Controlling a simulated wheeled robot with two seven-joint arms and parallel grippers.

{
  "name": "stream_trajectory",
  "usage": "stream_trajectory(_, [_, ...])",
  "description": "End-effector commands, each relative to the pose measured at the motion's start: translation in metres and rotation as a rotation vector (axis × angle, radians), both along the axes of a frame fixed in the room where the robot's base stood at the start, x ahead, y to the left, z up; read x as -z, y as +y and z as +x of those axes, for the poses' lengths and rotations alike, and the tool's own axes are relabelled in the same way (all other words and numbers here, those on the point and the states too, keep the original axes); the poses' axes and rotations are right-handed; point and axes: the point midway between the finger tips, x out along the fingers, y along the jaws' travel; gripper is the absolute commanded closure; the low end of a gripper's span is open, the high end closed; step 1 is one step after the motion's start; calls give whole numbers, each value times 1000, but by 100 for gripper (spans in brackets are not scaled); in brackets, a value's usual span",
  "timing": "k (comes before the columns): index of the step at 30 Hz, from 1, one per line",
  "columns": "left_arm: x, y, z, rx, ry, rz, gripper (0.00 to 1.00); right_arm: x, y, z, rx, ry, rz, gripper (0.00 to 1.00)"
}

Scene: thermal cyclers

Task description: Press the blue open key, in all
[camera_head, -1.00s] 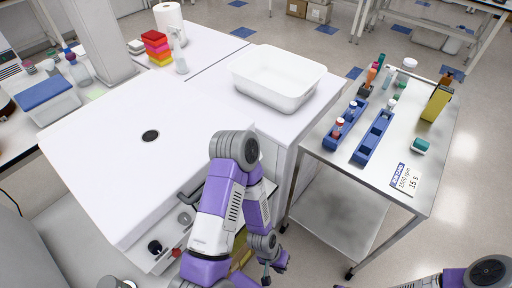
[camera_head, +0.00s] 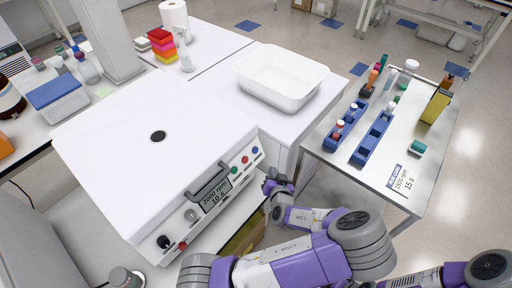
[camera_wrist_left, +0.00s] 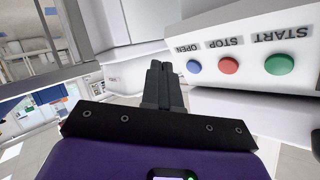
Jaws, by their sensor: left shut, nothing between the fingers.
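A large white machine with a closed lid (camera_head: 150,130) stands on the left bench. Its front panel has a row of green, red and blue keys. The blue open key (camera_head: 255,150) is at the panel's right end; it also shows in the left wrist view (camera_wrist_left: 194,66), labelled OPEN, beside the red STOP and green START keys. My left gripper (camera_head: 271,181) is shut and empty, just right of the panel. In the left wrist view its fingertips (camera_wrist_left: 159,66) appear beside the blue key, apart from it in the picture. My right gripper is out of view.
The panel display (camera_head: 214,200) reads 2000 rpm, 10 s, beside a dark handle (camera_head: 209,184). A steel cart (camera_head: 340,168) at right carries blue racks (camera_head: 372,138) and a card (camera_head: 399,180) reading 1500 rpm, 15 s. A white tub (camera_head: 281,80) stands behind.

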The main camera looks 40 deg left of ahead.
Motion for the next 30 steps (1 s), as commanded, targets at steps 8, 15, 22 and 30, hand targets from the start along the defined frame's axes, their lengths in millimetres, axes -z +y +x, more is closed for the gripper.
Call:
stream_trajectory(8, [-68,-15,23,30,-197,75,100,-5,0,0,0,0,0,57])
stream_trajectory(15, [-69,-15,24,30,-203,77,100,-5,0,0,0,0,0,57])
stream_trajectory(22, [-66,-11,24,28,-201,76,100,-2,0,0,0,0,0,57])
stream_trajectory(30, [-50,20,25,25,-200,77,100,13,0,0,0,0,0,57])
